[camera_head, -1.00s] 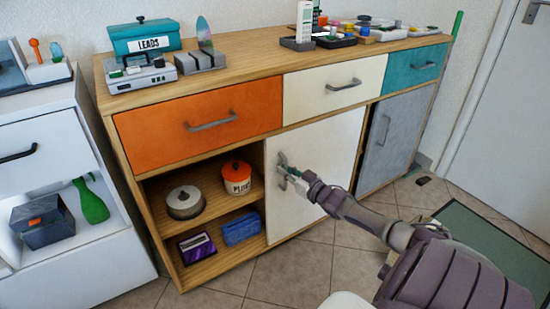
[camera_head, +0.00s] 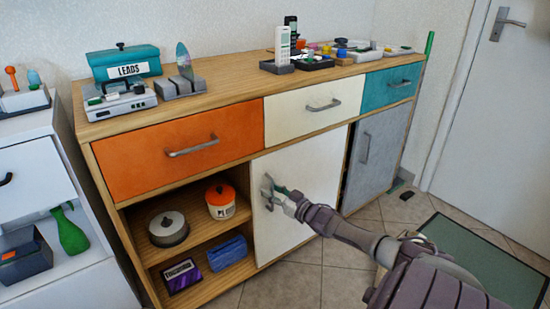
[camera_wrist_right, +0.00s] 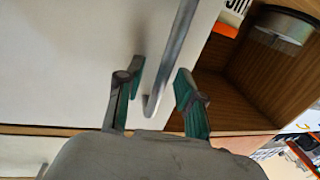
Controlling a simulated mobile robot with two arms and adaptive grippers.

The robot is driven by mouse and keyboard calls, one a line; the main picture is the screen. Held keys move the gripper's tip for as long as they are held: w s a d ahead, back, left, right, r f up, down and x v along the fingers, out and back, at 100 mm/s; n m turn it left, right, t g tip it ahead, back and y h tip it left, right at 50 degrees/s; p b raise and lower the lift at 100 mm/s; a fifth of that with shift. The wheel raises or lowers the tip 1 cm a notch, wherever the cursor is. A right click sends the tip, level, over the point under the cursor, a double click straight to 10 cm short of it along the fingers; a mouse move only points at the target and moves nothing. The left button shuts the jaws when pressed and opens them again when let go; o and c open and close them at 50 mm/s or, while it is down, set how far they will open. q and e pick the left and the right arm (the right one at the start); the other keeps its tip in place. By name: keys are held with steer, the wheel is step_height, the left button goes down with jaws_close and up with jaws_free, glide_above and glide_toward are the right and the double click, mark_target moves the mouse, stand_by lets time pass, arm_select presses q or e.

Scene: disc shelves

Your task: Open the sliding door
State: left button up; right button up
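The white sliding door (camera_head: 300,185) covers the middle of the wooden cabinet (camera_head: 232,288), and the compartment to its left is uncovered. My right gripper (camera_head: 268,187) is at the door's left part. In the right wrist view, the fingers of my right gripper (camera_wrist_right: 160,70) are spread on either side of a grey bar handle (camera_wrist_right: 176,48) on the white door (camera_wrist_right: 80,60). A gap shows between each finger and the bar. The handle is mostly hidden by the gripper in the head view. My left gripper is not in view.
The open shelves hold a round tin (camera_head: 169,229), an orange-lidded pot (camera_head: 221,201), a purple box (camera_head: 181,275) and a blue pack (camera_head: 227,251). A grey door (camera_head: 377,155) stands right of the white one. An orange drawer (camera_head: 180,152) is shut above.

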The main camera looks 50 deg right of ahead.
steer(key=s, duration=1.2)
steer(key=shift+a, duration=0.25)
